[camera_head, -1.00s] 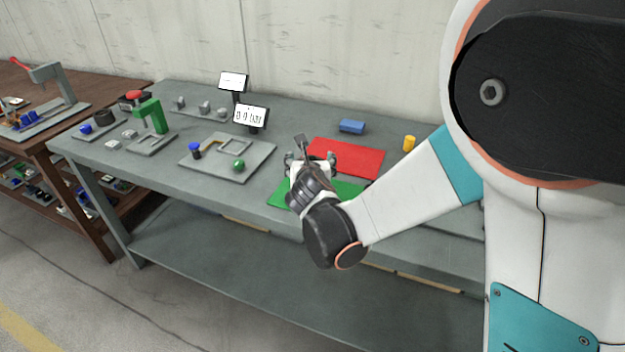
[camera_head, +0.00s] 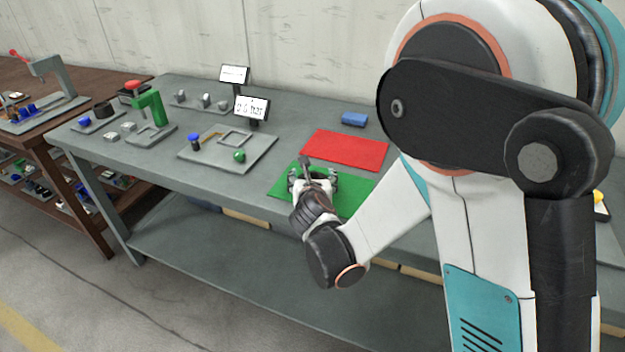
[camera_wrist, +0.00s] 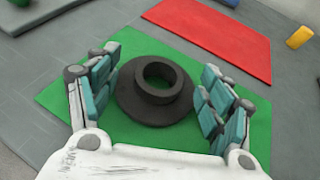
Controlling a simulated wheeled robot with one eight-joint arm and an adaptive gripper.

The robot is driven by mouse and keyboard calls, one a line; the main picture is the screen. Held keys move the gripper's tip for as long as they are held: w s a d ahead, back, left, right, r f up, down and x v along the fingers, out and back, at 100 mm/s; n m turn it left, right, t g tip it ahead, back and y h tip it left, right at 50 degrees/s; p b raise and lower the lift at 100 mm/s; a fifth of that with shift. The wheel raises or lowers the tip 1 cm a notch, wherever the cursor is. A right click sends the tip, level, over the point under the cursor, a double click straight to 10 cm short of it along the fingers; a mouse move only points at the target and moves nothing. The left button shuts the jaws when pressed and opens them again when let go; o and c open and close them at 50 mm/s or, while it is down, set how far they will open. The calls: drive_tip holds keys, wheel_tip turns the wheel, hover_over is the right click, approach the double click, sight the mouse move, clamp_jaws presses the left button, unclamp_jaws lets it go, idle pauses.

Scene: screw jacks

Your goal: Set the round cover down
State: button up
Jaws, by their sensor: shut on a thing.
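The round cover (camera_wrist: 153,108) is a black ring with a wide flange and a raised collar around a central hole. In the head view my gripper (camera_head: 313,178) is above the green mat (camera_head: 355,198), and the cover is hidden by the gripper and wrist.
A red mat (camera_head: 345,150) lies behind the green one. A grey fixture plate (camera_head: 225,165) with a green ball (camera_head: 239,155) lies to the left.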

drive_tip(key=o, duration=1.3)
drive_tip(key=shift+f, duration=0.1)
drive_tip(key=shift+r, duration=0.2)
drive_tip(key=p+v, duration=0.3)
drive_tip(key=v, duration=0.9)
drive_tip(key=shift+d, duration=0.1)
